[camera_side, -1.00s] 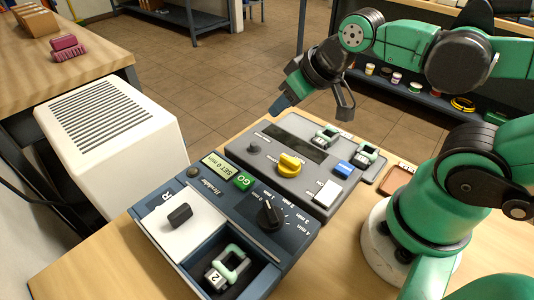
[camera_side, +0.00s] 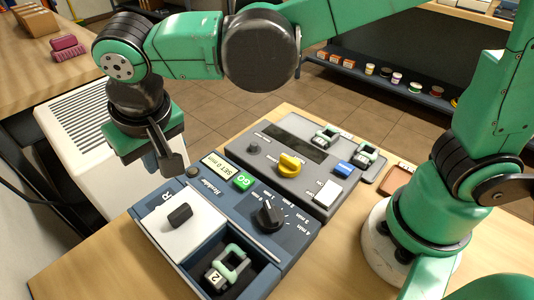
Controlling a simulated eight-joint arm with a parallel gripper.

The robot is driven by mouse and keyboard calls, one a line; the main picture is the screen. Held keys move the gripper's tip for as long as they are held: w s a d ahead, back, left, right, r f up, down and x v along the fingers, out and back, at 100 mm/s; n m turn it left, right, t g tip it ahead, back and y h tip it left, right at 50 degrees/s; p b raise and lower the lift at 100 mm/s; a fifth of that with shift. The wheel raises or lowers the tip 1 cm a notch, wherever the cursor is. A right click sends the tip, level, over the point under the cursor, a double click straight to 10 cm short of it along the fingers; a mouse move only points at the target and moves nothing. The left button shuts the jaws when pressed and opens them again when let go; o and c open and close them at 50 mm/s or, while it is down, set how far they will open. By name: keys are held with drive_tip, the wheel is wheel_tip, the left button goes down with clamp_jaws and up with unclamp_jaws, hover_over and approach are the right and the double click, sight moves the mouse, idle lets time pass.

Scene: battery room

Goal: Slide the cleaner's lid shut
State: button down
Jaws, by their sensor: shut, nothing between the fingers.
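The cleaner (camera_side: 288,243) is a blue-grey box on the wooden table, with a green GO button (camera_side: 243,181), a display reading "SET 0 min" and a black dial (camera_side: 270,213). Its white lid (camera_side: 166,233) with a dark handle (camera_side: 180,214) covers the left part of the opening. The right part is uncovered, and a green-handled part marked 2 (camera_side: 225,268) sits in it. My gripper (camera_side: 168,163) is shut and empty, in the air above and behind the lid, apart from the handle.
A grey device (camera_side: 300,185) with a yellow knob (camera_side: 290,164) and two green-handled parts stands behind the cleaner. A white vented cabinet (camera_side: 85,150) is at the left. A brown tray (camera_side: 397,181) lies by my base. Bare table lies at the front.

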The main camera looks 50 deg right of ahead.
sight(174, 198)
drive_tip(key=x, duration=0.7)
drive_tip(key=shift+w+f, duration=0.15)
drive_tip(key=shift+f, duration=0.25)
drive_tip(key=shift+s, duration=2.05)
drive_tip(key=s, duration=1)
drive_tip(key=shift+s, duration=0.2)
